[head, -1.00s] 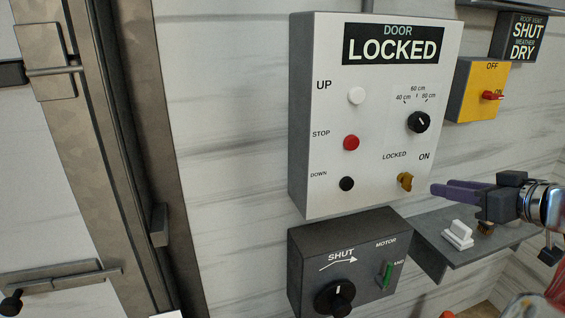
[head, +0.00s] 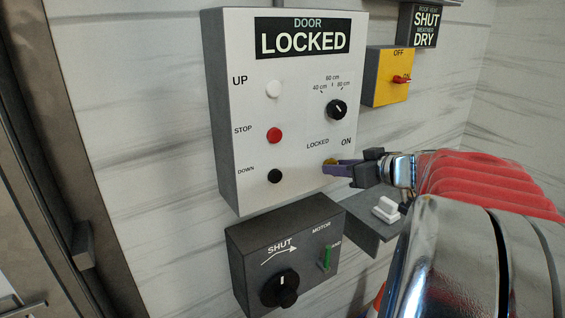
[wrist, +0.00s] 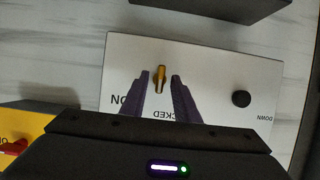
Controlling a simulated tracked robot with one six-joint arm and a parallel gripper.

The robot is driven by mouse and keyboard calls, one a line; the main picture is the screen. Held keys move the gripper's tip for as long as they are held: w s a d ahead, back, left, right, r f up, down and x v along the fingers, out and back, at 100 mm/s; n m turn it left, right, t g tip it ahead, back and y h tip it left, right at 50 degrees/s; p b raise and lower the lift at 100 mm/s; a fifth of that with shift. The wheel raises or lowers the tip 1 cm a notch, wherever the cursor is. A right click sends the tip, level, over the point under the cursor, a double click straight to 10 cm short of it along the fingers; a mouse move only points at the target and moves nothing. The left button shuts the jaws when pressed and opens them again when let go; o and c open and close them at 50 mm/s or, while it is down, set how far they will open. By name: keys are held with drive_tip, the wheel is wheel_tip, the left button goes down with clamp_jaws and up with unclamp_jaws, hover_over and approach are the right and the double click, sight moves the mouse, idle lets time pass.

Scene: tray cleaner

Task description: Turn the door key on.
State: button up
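The brass-yellow door key (head: 330,161) sits in the lower right of the white door panel (head: 232,185), below the words LOCKED and ON. The panel's sign reads DOOR LOCKED. My gripper (head: 335,167) has its purple fingers at the key and partly hides it in the head view. In the wrist view, which shows the panel upside down, the key (wrist: 160,78) lies between the two fingertips of my gripper (wrist: 160,77). A gap shows on both sides of the key, so the fingers are open and not clamped on it.
A black knob (head: 336,109) and white, red and black buttons are on the same panel. A yellow switch box (head: 377,88) is at the upper right.

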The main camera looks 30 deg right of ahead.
drive_tip(key=shift+c, duration=0.4)
drive_tip(key=shift+s, duration=0.1)
clamp_jaws()
drive_tip(key=shift+a, duration=0.1)
drive_tip(key=m+y, duration=0.1)
drive_tip(key=m, duration=0.2)
drive_tip(key=m+y, duration=0.2)
drive_tip(key=d+m+t+y, duration=0.1)
drive_tip(key=m+y, duration=0.1)
drive_tip(key=m, duration=0.1)
drive_tip(key=shift+d+f+m, duration=0.1)
drive_tip(key=shift+f+m, duration=0.2)
drive_tip(key=shift+f, duration=0.05)
idle(0.4)
drive_tip(key=shift+y, duration=0.3)
